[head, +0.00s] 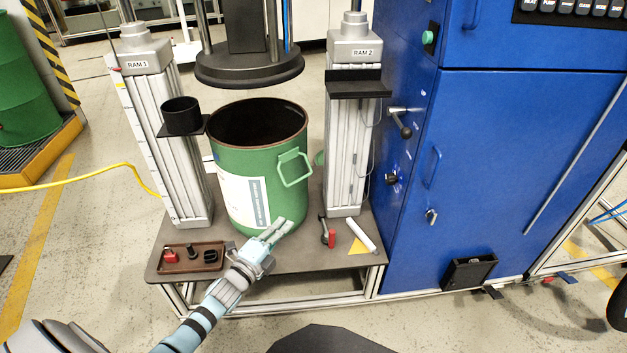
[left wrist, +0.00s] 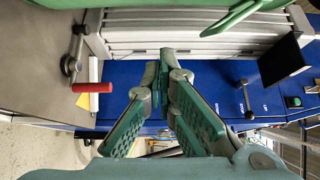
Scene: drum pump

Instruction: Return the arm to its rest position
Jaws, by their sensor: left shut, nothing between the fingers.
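My left gripper (head: 283,228) is in front of the lower part of the green drum (head: 232,150) in the head view. It is shut with nothing between its fingers. The open-topped drum stands on the grey bench between the two rams, with a handle on its right side. In the left wrist view the closed fingers (left wrist: 165,62) point toward the RAM 2 column (left wrist: 200,35), with part of the drum along the top edge. I cannot tell whether the gripper touches the drum. My right gripper is not in view.
The black follower plate (head: 250,70) hangs above the drum. RAM 1 (head: 165,130) stands left, RAM 2 (head: 345,140) right, and the blue cabinet (head: 480,170) beyond it. A brown tray (head: 178,258) and red-handled valve (head: 331,238) are on the bench. The floor in front is mostly clear.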

